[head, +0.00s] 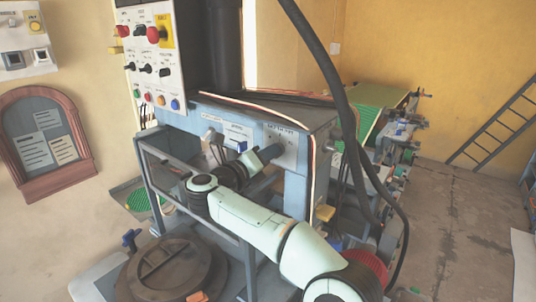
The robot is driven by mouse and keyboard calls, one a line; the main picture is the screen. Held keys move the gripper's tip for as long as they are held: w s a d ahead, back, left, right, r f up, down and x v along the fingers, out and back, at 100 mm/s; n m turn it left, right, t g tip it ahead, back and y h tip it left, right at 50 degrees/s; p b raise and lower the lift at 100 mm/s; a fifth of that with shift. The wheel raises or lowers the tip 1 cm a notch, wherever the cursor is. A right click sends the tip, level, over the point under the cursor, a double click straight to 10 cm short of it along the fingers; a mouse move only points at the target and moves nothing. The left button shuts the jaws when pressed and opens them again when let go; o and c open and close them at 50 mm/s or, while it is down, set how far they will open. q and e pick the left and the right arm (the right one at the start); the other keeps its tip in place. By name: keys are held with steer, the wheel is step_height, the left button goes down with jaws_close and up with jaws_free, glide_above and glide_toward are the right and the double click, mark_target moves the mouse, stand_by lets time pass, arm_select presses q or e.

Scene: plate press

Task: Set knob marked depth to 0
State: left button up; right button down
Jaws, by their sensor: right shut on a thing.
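My right arm reaches in from the lower right to the blue-grey press. My right gripper (268,155) is at the press front, just below and left of a pale label plate (284,138), whose text is too small to read. The gripper is shut on what appears to be the depth knob. The knob is hidden by the gripper, so its setting cannot be read. My left gripper is out of view.
A control panel (152,70) with several knobs and buttons stands at upper left. A grey frame (190,205) surrounds the press front. A round dark lid (165,268) lies below it. A thick black cable (335,80) hangs right of the press.

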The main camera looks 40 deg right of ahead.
steer(key=shift+n, duration=0.3)
steer(key=c, duration=1.1)
jaws_free()
steer(key=shift+c, duration=0.2)
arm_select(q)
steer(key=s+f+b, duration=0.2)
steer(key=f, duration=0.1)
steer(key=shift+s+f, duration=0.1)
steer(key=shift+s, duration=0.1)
arm_select(e)
steer(key=v, duration=1.3)
steer(key=shift+a, duration=0.2)
